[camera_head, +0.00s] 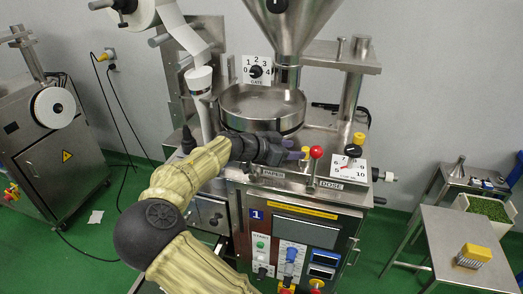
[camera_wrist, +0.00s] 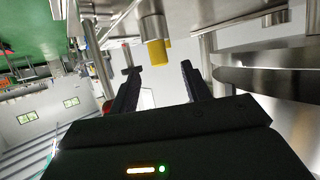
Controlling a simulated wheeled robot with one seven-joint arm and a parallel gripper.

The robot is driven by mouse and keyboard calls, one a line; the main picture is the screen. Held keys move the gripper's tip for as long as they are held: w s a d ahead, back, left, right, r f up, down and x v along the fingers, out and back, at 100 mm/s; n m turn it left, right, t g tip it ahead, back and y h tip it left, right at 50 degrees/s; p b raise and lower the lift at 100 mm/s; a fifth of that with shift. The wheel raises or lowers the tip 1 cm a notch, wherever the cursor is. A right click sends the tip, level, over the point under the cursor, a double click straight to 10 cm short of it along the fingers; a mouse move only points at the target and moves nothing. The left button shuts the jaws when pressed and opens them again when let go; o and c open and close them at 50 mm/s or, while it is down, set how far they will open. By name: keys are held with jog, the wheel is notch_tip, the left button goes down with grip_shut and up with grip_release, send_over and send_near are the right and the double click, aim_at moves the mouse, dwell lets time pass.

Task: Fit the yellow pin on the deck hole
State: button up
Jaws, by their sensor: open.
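A yellow-topped pin (camera_head: 359,138) stands at the right of the machine's deck, behind the black knob of the DOSE dial. In the wrist view a yellow cylinder (camera_wrist: 158,53) on a metal stem, apparently this pin, shows beyond and between my fingertips. My gripper (camera_head: 303,155) is over the front of the deck, left of the pin and close to a red ball knob (camera_head: 316,152). In the wrist view my gripper (camera_wrist: 158,69) has its fingers apart, with nothing held between them. I cannot make out the deck hole; my arm covers part of the deck.
A round steel pan (camera_head: 262,103) under the hopper (camera_head: 290,25) stands behind my gripper. The DOSE dial (camera_head: 350,172) is at the deck's right front. A steel side table (camera_head: 450,225) holding a yellow-topped block (camera_head: 475,252) stands at the right.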

jog(key=b+v, duration=0.1)
jog(key=v, duration=1)
jog(key=shift+a+r+b, duration=0.25)
jog(key=shift+b, duration=0.1)
jog(key=shift+s, duration=0.1)
